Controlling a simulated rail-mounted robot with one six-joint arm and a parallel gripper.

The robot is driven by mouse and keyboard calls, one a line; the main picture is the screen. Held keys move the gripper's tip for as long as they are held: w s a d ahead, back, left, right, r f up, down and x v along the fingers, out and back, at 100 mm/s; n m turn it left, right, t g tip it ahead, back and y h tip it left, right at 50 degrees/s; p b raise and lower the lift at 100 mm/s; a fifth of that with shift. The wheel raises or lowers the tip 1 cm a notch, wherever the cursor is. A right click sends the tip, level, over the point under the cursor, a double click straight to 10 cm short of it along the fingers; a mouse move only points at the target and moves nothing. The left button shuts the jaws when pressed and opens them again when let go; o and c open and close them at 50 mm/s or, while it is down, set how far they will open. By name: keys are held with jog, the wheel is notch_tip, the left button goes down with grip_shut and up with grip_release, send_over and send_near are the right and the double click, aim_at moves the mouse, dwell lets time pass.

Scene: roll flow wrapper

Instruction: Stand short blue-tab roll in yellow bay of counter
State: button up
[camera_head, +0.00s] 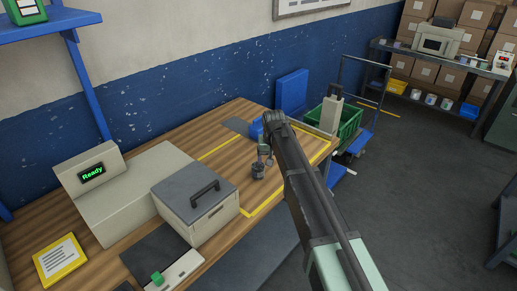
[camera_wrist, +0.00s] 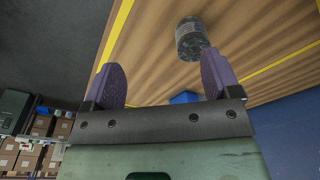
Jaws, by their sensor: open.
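A short dark grey roll (camera_head: 258,171) stands on the wooden counter, inside the area marked by yellow lines (camera_head: 262,201). It also shows in the wrist view (camera_wrist: 191,38), where it looks upright and apart from the fingers. No blue tab can be made out on it. My gripper (camera_head: 265,151) is just above and behind the roll in the head view. In the wrist view my gripper (camera_wrist: 160,68) has its two purple fingers wide apart with nothing between them. The roll lies beyond the right finger's tip.
A grey lidded box (camera_head: 195,205) and a machine with a "Ready" display (camera_head: 92,173) stand on the counter's left. A blue bin (camera_head: 256,129) sits at the back. A trolley with a green crate (camera_head: 348,120) stands beyond the counter's right end. Bare wood surrounds the roll.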

jog(key=s+d, duration=0.6)
jog(key=s, duration=0.4)
jog(key=s+d+m+g, duration=0.1)
jog(key=s+d, duration=0.5)
jog(key=s, duration=0.4)
jog(key=s+d, duration=0.6)
jog(key=s, duration=0.5)
jog(key=shift+d, duration=0.15)
